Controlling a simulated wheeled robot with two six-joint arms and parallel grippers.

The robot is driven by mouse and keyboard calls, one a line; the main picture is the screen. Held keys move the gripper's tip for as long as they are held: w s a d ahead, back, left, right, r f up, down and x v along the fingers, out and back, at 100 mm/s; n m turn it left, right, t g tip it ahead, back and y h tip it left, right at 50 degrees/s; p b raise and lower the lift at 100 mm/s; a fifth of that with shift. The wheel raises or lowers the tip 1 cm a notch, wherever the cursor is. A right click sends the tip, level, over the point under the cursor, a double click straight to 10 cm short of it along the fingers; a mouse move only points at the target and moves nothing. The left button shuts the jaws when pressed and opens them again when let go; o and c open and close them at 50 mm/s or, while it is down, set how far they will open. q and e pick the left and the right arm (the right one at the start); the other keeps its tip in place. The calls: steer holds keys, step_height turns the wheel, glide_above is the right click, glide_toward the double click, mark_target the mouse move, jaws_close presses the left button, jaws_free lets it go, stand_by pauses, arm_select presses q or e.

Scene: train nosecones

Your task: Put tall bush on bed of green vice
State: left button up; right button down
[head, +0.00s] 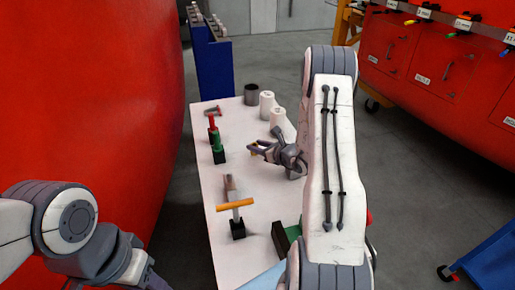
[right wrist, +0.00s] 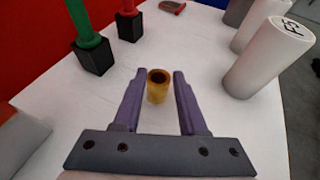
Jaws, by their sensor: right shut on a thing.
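The tall bush is a short yellow-brown hollow cylinder (right wrist: 158,88), upright between the fingers of my right gripper (right wrist: 158,90) in the right wrist view. The right gripper is shut on it, over the white table. In the head view the right gripper (head: 254,149) is above the table's middle, and only a small yellow patch of the bush shows at its tips. A dark green body (head: 283,238), apparently the green vice, is at the table's near right edge. My right arm hides most of it, and its bed cannot be seen. My left arm is at lower left; its fingers are out of view.
Red (head: 212,122) and green (head: 217,144) posts on black blocks stand along the table's left side. A grey tool with an orange bar (head: 235,205) stands nearer.

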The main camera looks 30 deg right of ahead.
steer(key=shift+f, duration=0.7)
steer(key=shift+f, duration=0.2)
steer(key=shift+c, duration=2.2)
jaws_free()
steer(key=shift+r, duration=0.1)
